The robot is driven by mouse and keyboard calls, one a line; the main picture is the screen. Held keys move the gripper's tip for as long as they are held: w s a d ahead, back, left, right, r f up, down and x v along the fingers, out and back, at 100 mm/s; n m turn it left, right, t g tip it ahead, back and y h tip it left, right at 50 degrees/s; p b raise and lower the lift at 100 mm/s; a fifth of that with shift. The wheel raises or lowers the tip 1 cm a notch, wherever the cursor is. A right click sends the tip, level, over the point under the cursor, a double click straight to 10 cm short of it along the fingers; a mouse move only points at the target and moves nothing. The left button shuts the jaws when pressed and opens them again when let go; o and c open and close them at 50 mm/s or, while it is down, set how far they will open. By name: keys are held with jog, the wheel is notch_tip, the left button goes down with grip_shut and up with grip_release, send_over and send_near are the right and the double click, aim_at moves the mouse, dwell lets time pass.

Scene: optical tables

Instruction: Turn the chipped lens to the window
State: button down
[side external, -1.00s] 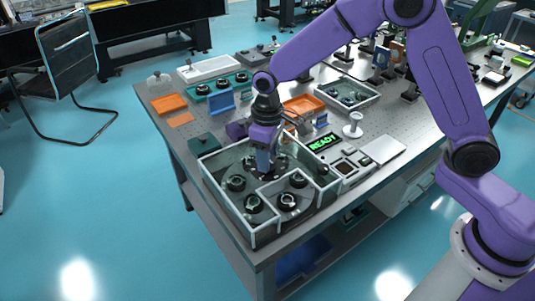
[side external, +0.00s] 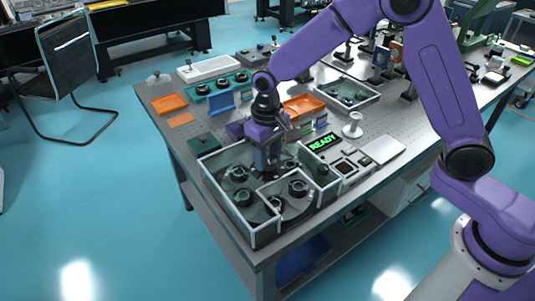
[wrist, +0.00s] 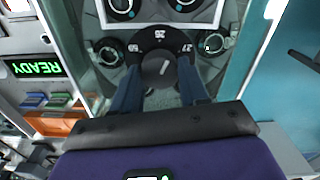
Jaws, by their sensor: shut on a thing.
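A clear-walled box (side external: 230,214) with pale rims stands at the near end of the table. Inside it, a dark turntable carries several round dark-mounted lenses, among them one at the left (side external: 239,173), one at the front (side external: 275,204) and one at the right (side external: 298,187). I cannot tell which lens is chipped. A pale-framed inner partition encloses part of the box; I cannot tell whether it is the window. My gripper (side external: 267,170) reaches down into the box. In the wrist view, its blue fingers (wrist: 159,76) are shut on the central dark knob (wrist: 160,64), whose numbered rim shows.
A lit READY display (side external: 322,142) and a button panel (side external: 345,168) sit just right of the box. Orange trays (side external: 169,103), a teal lens rack (side external: 222,88) and a white spool-shaped stand (side external: 353,125) are farther back. The box walls surround my fingers closely.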

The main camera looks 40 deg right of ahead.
jog(key=shift+r+m, duration=0.1)
jog(key=shift+m, duration=2.4)
jog(key=shift+w+m, duration=0.1)
jog(key=shift+m, duration=6.4)
jog(key=shift+d+m, duration=0.1)
jog(key=shift+m, duration=0.6)
jog(key=c, duration=0.6)
grip_release()
